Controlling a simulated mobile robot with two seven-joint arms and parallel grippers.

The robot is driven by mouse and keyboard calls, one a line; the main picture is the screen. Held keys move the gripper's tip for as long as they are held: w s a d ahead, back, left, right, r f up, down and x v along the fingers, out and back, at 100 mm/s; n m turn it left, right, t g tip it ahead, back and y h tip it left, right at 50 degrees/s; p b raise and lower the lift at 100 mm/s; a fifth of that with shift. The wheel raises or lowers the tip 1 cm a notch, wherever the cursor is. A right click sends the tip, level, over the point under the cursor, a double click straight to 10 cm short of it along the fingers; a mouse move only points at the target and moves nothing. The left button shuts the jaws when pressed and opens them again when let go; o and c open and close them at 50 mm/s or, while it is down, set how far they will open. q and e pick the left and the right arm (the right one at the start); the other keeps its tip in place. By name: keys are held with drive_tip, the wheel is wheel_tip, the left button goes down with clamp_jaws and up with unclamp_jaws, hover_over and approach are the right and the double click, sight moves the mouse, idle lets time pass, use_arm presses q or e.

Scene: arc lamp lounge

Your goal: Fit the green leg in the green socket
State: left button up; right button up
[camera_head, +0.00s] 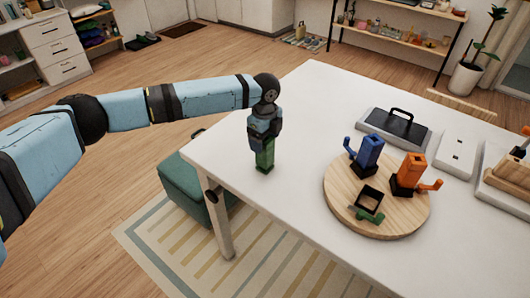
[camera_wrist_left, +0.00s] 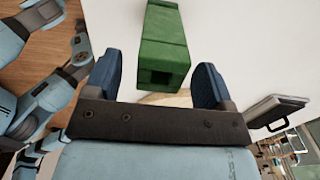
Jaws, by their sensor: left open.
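The green leg (camera_head: 265,156) stands upright on the white table near its left edge. It also shows in the left wrist view (camera_wrist_left: 165,45), with a dark square opening in its end. My left gripper (camera_head: 264,138) is over the top of the leg. Its blue fingers (camera_wrist_left: 159,82) are open, one on each side of the leg, with gaps visible. The green socket (camera_head: 369,198) is a dark, open, empty square holder with a green handle, at the front of a round wooden board (camera_head: 405,222). My right gripper is not in view.
A blue leg (camera_head: 370,150) and an orange leg (camera_head: 411,170) stand upright in dark holders on the board. A dark pad with a handle (camera_head: 394,128) and a white box (camera_head: 457,151) lie behind. The table (camera_head: 300,215) is clear between the green leg and the board.

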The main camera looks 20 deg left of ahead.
use_arm(q)
wheel_tip(320, 180, down, 2)
drive_tip(key=shift+f, duration=0.2)
drive_tip(key=c, duration=1.1)
drive_tip(key=shift+c, duration=0.2)
drive_tip(key=shift+r, duration=0.15)
wheel_tip(320, 180, up, 20)
drive_tip(key=b, duration=0.1)
drive_tip(key=s+a+f+n+p, duration=0.2)
drive_tip(key=s+f+n, duration=0.3)
drive_tip(key=s+n, duration=0.4)
drive_tip(key=s+a+f+n+p, duration=0.3)
drive_tip(key=s+n, duration=0.6)
drive_tip(key=n, duration=0.4)
wheel_tip(320, 180, down, 2)
drive_tip(key=shift+s+f+p, duration=0.2)
drive_tip(key=shift+s+p, duration=0.05)
drive_tip(key=shift+p, duration=0.2)
